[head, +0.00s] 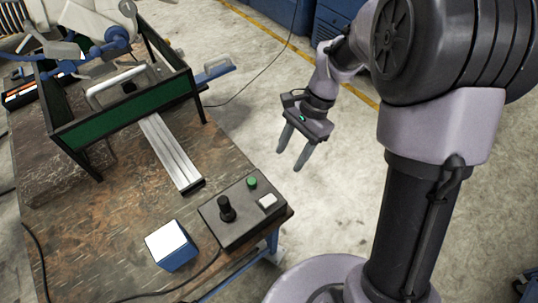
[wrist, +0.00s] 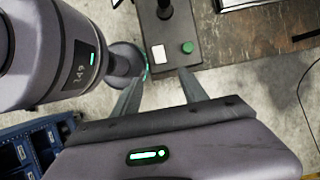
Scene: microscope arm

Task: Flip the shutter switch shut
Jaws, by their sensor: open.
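A dark control box (head: 238,222) lies at the near right corner of the worn table. It carries a black joystick (head: 226,209), a green button (head: 252,182) and a white switch-like piece (head: 267,201). This white piece also shows in the wrist view (wrist: 158,54), beside the green button (wrist: 187,47). No label is readable, and I cannot tell which way the white piece is set. My gripper (head: 290,160) is open and empty, pointing down over the floor to the right of the table, apart from the box. In the wrist view, the box lies beyond my fingertips (wrist: 161,76).
A blue box with a white top (head: 171,245) stands left of the control box, near a cable. A metal rail (head: 171,153) and a black-and-green frame (head: 126,110) stand farther back. Blue cabinets (head: 338,22) stand at the back. The floor around my gripper is clear.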

